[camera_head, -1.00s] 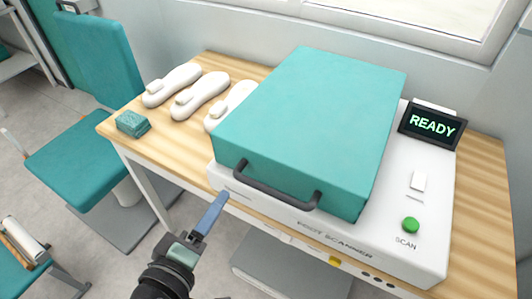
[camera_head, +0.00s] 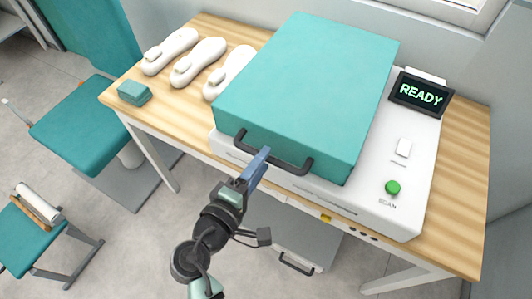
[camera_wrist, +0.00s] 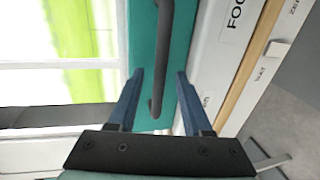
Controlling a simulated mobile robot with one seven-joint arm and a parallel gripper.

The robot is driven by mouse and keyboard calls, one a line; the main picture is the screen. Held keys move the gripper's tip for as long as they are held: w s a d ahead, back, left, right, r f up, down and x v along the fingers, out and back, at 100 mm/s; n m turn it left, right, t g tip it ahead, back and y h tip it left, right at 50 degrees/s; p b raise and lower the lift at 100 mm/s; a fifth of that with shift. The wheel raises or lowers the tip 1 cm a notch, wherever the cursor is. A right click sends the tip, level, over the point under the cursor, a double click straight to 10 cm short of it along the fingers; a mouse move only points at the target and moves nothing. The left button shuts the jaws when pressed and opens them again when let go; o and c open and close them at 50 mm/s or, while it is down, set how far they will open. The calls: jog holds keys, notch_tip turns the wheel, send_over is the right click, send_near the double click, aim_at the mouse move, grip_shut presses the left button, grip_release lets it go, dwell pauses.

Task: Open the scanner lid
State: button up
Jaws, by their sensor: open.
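The scanner (camera_head: 385,218) is a white box on the wooden table, with a large teal lid (camera_head: 305,85) that is down. A dark bar handle (camera_head: 287,164) sits on the lid's front face; it also shows in the wrist view (camera_wrist: 164,45). My gripper (camera_head: 262,153) is at the front of the lid, by the middle of the handle. In the wrist view my gripper (camera_wrist: 160,74) has its two blue fingers apart, with the handle's bar showing between them. I cannot tell whether the fingers touch the bar.
A display (camera_head: 421,93) reads READY, and a green scan button (camera_head: 393,187) is on the scanner's right. Several white insole-like pieces (camera_head: 198,62) and a teal block (camera_head: 134,93) lie left on the table (camera_head: 462,180). A window is behind.

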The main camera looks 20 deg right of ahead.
jog(key=shift+x, duration=1.3)
grip_shut()
dwell(0.5)
